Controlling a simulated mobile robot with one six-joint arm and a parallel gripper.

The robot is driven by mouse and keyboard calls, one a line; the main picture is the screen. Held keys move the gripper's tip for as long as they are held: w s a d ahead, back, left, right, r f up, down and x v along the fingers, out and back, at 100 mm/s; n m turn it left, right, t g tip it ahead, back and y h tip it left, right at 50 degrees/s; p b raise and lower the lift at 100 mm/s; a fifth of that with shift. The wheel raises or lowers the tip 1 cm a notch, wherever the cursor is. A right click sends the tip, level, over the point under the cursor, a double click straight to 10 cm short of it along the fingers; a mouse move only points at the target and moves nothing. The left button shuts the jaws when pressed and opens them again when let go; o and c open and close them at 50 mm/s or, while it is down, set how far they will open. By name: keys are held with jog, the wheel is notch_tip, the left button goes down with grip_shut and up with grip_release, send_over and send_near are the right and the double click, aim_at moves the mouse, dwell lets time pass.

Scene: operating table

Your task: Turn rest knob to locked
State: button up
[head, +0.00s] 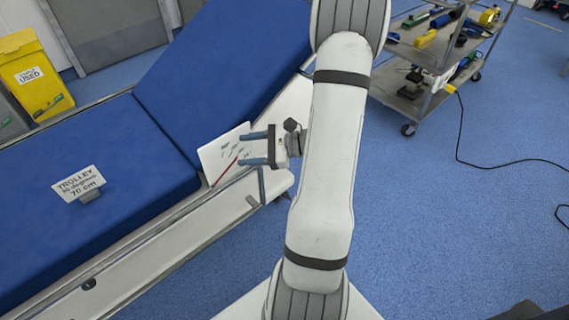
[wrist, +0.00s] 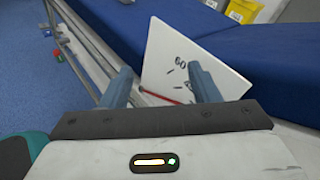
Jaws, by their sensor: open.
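My gripper (head: 246,149) is open and empty, its two blue fingers pointing left at the side of the blue operating table (head: 90,150). A white angle dial plate (head: 217,158) with a red pointer stands tilted at the table's edge by the fingertips. In the wrist view the plate (wrist: 165,55) shows beyond and between the fingers (wrist: 160,72), with the red pointer low on it. I cannot make out the rest knob or its lock marking in either view. The table's back section (head: 225,60) is raised.
A metal rail (head: 150,236) runs along the table's near side. A sign reading "TROLLEY" (head: 78,184) stands on the mattress. A yellow bin (head: 35,88) is at the far left. A tool cart (head: 425,60) stands at the upper right, with a cable on the floor. The right-hand floor is mostly clear.

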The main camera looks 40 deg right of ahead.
jog(key=s+d+f+m+t+h+b, duration=0.3)
jog(key=d+f+m+t+h+b, duration=0.65)
jog(key=d+f, duration=0.9)
jog(key=w+m+g+h+p, duration=0.1)
jog(key=w+m, duration=0.2)
jog(key=w, duration=0.4)
jog(key=shift+w+a+g, duration=0.3)
jog(key=shift+w+g, duration=0.05)
jog(key=shift+w, duration=0.05)
jog(key=c, duration=0.9)
jog(key=shift+a, duration=0.25)
jog(key=shift+c, duration=0.3)
jog(key=shift+d, duration=0.15)
